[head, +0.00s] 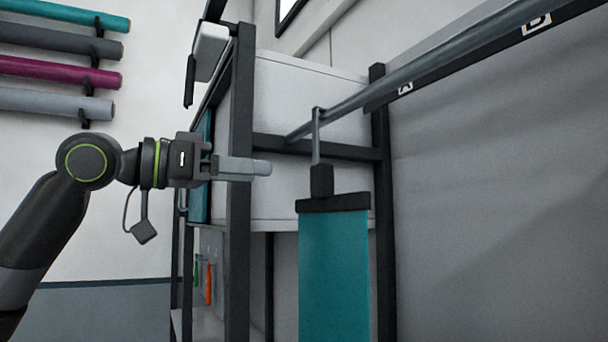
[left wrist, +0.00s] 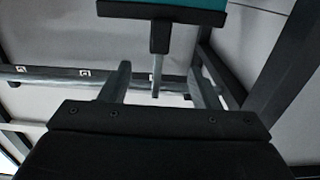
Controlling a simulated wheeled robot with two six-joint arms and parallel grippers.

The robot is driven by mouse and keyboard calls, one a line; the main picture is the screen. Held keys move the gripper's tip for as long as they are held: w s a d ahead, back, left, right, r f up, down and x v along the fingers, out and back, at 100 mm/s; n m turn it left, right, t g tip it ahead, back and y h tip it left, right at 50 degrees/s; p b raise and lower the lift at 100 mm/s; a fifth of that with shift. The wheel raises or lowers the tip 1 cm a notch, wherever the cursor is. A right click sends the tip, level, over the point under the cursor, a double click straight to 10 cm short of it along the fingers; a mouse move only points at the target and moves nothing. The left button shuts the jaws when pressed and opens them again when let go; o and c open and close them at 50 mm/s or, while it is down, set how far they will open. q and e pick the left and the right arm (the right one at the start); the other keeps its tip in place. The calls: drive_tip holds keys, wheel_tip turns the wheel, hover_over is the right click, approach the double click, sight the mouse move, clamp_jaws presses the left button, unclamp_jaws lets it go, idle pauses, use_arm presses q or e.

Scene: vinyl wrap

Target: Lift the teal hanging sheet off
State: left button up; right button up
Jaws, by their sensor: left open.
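The teal sheet (head: 334,270) hangs upright from a dark clamp bar (head: 333,202) with a black block (head: 321,180) and a thin grey hook (head: 315,138) over the round rail. Its lower end is cut off by the frame. My left gripper (head: 266,168) points right, to the left of the black block at about its height. In the left wrist view the left gripper (left wrist: 158,68) is open and empty. The hook (left wrist: 156,72) shows between its fingers there, beyond them. The teal sheet (left wrist: 205,4) and clamp bar (left wrist: 160,12) show at the top. My right gripper is out of view.
The round rail (head: 420,68) runs up to the right, beside a dark strip with letter labels A (head: 405,87) and B (head: 537,23). A dark frame post (head: 239,200) stands behind my left gripper. Coloured rolls (head: 60,70) hang on the left wall.

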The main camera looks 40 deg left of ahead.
sight(314, 174)
use_arm(q)
drive_tip(key=p+x, duration=0.7)
drive_tip(key=x, duration=0.1)
drive_tip(key=shift+w+d+r, duration=0.1)
drive_tip(key=shift+w+r, duration=0.05)
drive_tip(key=shift+r, duration=0.1)
drive_tip(key=p+x, duration=0.4)
drive_tip(key=shift+w+d, duration=0.15)
drive_tip(key=shift+w, duration=0.2)
drive_tip(key=shift+f+p+x, duration=0.2)
drive_tip(key=shift+p+x, duration=0.85)
drive_tip(key=shift+x, duration=0.35)
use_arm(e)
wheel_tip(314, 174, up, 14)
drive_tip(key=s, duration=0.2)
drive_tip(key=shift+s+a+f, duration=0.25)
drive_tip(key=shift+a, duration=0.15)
use_arm(q)
drive_tip(key=shift+c, duration=0.2)
